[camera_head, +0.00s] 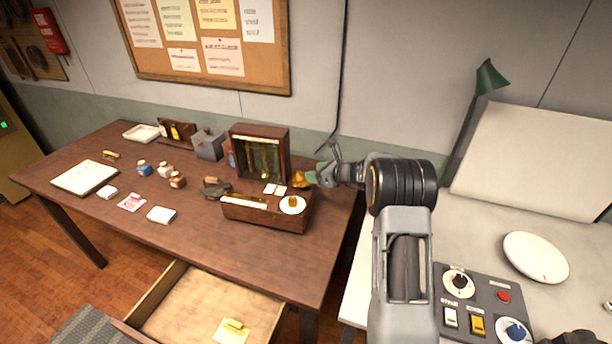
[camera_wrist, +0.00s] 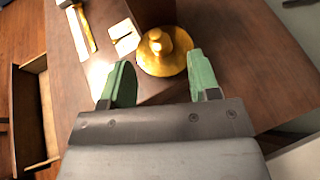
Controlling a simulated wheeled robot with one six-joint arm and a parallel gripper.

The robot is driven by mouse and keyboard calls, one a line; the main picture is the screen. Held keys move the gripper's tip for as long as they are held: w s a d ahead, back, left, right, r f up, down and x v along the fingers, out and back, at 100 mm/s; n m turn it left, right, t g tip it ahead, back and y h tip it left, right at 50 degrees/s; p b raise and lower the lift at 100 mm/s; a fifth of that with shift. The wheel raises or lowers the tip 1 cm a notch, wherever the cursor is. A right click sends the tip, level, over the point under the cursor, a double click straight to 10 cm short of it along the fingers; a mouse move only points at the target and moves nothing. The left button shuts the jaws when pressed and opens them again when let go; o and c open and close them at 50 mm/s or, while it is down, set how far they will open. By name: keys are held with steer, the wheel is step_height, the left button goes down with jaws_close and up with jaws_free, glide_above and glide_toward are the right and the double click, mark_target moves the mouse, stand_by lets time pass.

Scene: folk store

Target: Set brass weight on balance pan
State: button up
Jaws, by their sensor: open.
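The balance is a dark wooden case (camera_head: 258,153) with a glass front, behind a low wooden base (camera_head: 262,213). A white round pan (camera_head: 293,209) sits at the base's right end, with a small brass piece (camera_head: 292,201) on it. A second brass thing (camera_head: 300,180) stands just behind it. In the wrist view this is a round gold disc with a knob (camera_wrist: 163,48); I cannot tell whether it is one piece or a weight on a pan. My gripper (camera_head: 322,172) is open just right of it. Its green fingertips (camera_wrist: 158,80) straddle the disc's near side, apparently without holding it.
An open drawer (camera_head: 205,301) juts out in front. A control panel (camera_head: 478,303) stands at right.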

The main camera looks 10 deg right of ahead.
steer(key=s+a+r+n+g+h, duration=0.1)
steer(key=s+a+r+n+g, duration=0.15)
steer(key=s+n, duration=0.35)
steer(key=s+a+r+n+g, duration=0.1)
steer(key=s+a+r+n, duration=0.1)
steer(key=s+r+n, duration=0.35)
steer(key=s+a+r+n+g+h, duration=0.1)
steer(key=s+a+r+n+g, duration=0.15)
steer(key=s, duration=0.65)
steer(key=s+d+n+h, duration=0.2)
steer(key=s+n+h, duration=0.4)
steer(key=s+n, duration=0.8)
steer(key=shift+s+d+f+b, duration=0.25)
steer(key=shift+s+f+b, duration=0.15)
steer(key=shift+s, duration=1.15)
steer(key=shift+c, duration=0.3)
